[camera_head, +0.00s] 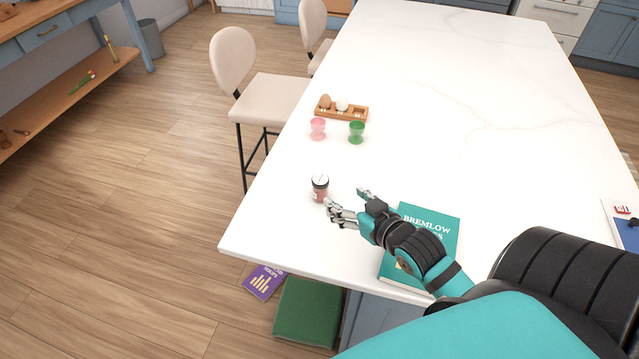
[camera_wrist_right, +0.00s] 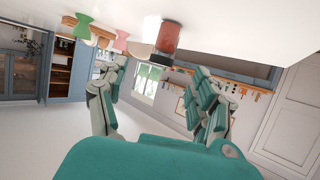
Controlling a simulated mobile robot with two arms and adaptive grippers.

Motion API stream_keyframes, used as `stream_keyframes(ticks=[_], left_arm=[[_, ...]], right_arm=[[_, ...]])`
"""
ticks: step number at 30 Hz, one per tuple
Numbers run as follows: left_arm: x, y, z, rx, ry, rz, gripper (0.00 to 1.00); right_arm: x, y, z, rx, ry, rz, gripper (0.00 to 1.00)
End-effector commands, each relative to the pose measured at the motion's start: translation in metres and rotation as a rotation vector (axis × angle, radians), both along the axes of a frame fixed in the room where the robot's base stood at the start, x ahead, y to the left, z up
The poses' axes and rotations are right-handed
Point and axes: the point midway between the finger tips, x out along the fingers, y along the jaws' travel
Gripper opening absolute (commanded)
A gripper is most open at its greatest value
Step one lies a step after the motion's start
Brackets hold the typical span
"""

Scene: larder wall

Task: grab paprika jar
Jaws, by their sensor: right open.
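The paprika jar (camera_head: 320,194), small and reddish with a pale-and-dark top, stands upright on the white countertop (camera_head: 440,110) near its left edge. My right gripper (camera_head: 348,200) is open and empty, just right of the jar in the head view. The jar also shows in the right wrist view (camera_wrist_right: 168,38), which is upside down, ahead of my open fingers (camera_wrist_right: 160,72) and between their lines. The fingers do not appear to touch the jar. My left gripper is not in view.
A pink egg cup (camera_head: 318,128), a green egg cup (camera_head: 356,132) and a wooden egg tray (camera_head: 353,113) stand behind the jar. A teal book (camera_head: 443,222) lies under my right forearm. The counter's left edge is close to the jar. Free counter lies to the right.

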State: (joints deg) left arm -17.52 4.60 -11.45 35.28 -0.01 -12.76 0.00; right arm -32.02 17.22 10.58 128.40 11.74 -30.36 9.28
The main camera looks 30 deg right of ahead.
Motion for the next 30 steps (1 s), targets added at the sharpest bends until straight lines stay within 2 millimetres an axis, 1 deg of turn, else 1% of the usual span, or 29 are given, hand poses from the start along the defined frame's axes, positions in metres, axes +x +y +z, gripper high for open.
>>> stream_keyframes(ticks=[1, 3, 6, 8, 14, 17, 20, 24, 27, 30], left_arm=[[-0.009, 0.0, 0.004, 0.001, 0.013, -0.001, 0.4], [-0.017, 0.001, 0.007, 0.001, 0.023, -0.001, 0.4], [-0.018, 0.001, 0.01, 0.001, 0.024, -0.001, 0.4], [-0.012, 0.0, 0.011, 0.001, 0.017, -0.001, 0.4], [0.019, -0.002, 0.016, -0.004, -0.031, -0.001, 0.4], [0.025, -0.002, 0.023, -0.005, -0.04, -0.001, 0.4], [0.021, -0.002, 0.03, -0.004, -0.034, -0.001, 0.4], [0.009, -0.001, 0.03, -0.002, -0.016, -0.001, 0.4], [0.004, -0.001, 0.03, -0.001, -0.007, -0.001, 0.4], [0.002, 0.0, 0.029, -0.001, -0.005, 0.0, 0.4]], right_arm=[[0.012, -0.001, -0.001, 0.0, -0.003, 0.0, 0.66], [0.025, -0.001, -0.007, 0.0, -0.002, -0.001, 0.66], [0.041, -0.001, -0.014, -0.001, -0.001, -0.001, 0.66], [0.048, -0.002, -0.017, -0.001, -0.001, -0.001, 0.66], [0.059, -0.001, -0.023, -0.001, 0.0, 0.0, 0.66], [0.07, 0.002, -0.026, 0.001, 0.0, 0.0, 0.66], [0.085, 0.005, -0.032, 0.001, 0.0, 0.0, 0.66], [0.099, 0.004, -0.041, -0.001, 0.0, 0.0, 0.66], [0.103, 0.004, -0.043, -0.001, 0.0, 0.0, 0.66], [0.102, 0.004, -0.044, -0.002, 0.0, 0.001, 0.66]])
